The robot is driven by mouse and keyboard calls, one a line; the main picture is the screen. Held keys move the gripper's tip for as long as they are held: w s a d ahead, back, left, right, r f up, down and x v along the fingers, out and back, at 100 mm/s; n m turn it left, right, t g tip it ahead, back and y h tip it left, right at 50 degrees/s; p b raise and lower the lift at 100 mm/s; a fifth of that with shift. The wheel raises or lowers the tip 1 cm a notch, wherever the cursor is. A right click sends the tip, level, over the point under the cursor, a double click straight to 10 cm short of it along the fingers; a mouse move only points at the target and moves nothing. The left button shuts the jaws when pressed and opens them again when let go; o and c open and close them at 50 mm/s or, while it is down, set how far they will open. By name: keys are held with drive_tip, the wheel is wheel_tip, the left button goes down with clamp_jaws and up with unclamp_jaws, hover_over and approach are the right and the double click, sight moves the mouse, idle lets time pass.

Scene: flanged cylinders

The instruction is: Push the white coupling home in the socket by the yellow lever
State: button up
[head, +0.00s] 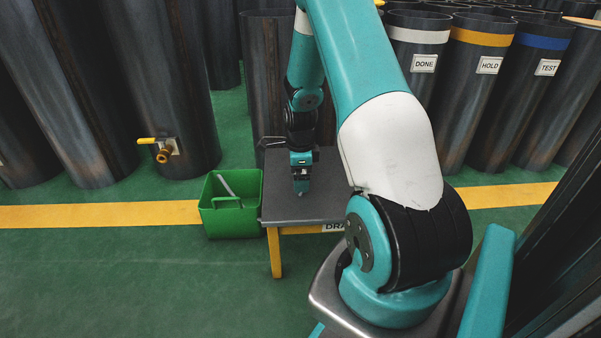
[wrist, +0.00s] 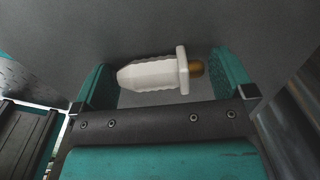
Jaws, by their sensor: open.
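The white coupling (wrist: 150,74) lies on its side on the grey table top in the wrist view. It has a ribbed body, a square flange and a brass end at the right. My gripper (wrist: 163,80) is open, with one teal finger beyond each end of the coupling. In the head view my gripper (head: 301,190) is low over the table, and the coupling cannot be made out there. The yellow lever (head: 147,141) sits beside a brass socket (head: 163,156) low on a dark cylinder at the left.
The small table (head: 280,212) has a grey top and yellow legs. A green bin (head: 232,215) with a grey rod-like thing in it stands left of it. Cylinders labelled DONE (head: 424,63), HOLD (head: 488,65) and TEST (head: 547,67) stand behind. Green floor is clear at front left.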

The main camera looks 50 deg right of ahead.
drive_tip(key=shift+f+b, duration=0.25)
drive_tip(key=shift+b, duration=0.5)
wheel_tip(320, 180, up, 18)
drive_tip(key=s+p, duration=0.1)
drive_tip(key=p, duration=1.2)
drive_tip(key=w+a+r+n+t, duration=0.1)
drive_tip(key=w+a+r+n, duration=0.1)
drive_tip(key=a+r+n, duration=0.3)
drive_tip(key=w+a+r+n, duration=0.1)
drive_tip(key=a+n, duration=0.2)
drive_tip(key=a, duration=0.4)
drive_tip(key=s+a+r+n+y, duration=0.1)
drive_tip(key=s+a+r+n, duration=0.15)
drive_tip(key=a+n, duration=0.35)
drive_tip(key=s+a+r+n+y, duration=0.1)
drive_tip(key=a+r+n, duration=0.35)
drive_tip(key=a, duration=0.35)
drive_tip(key=s+a+r+n+g+y, duration=0.1)
drive_tip(key=s+a+r+n, duration=0.4)
drive_tip(key=s+a+n, duration=0.8)
drive_tip(key=s+n+y, duration=0.1)
drive_tip(key=n, duration=0.2)
drive_tip(key=shift+s+r+n, duration=0.15)
drive_tip(key=shift+r+n, duration=0.05)
drive_tip(key=shift+n, duration=0.15)
drive_tip(key=shift+r, duration=0.1)
